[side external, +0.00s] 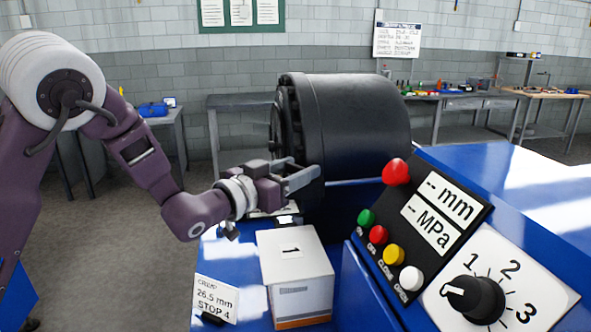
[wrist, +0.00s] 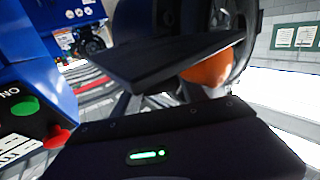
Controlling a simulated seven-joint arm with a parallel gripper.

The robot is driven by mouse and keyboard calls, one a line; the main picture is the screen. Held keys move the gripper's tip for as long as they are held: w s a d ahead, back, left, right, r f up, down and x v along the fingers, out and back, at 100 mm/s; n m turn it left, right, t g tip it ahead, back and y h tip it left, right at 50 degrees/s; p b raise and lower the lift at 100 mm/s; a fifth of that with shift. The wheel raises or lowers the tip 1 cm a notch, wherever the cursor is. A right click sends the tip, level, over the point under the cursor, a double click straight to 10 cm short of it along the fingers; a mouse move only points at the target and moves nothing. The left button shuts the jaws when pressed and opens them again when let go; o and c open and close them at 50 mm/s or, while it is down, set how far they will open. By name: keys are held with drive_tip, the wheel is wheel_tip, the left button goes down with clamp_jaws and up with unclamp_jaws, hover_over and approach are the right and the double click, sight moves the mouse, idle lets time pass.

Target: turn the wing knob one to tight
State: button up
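A black knob (side external: 474,298) with a white pointer line sits on a white dial plate numbered 1, 2 and 3 at the lower right of the side view. Its line points left, below the 1. I cannot tell whether this is wing knob one; no clear wing-shaped knob shows. My gripper (side external: 304,172) is left of the dial and well apart from it, in front of the large black drum (side external: 362,120). Its fingers look spread, with nothing visible between them. In the wrist view, a dark finger partly hides an orange rounded thing (wrist: 207,72).
A white box marked 1 (side external: 295,275) stands below my gripper. A card reading 26.5 mm, STOP 4 (side external: 215,298) stands to its left. The black control panel (side external: 420,222) has several coloured buttons and mm and MPa displays. Workbenches line the back wall.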

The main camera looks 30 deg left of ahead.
drive_tip(key=shift+o, duration=1.1)
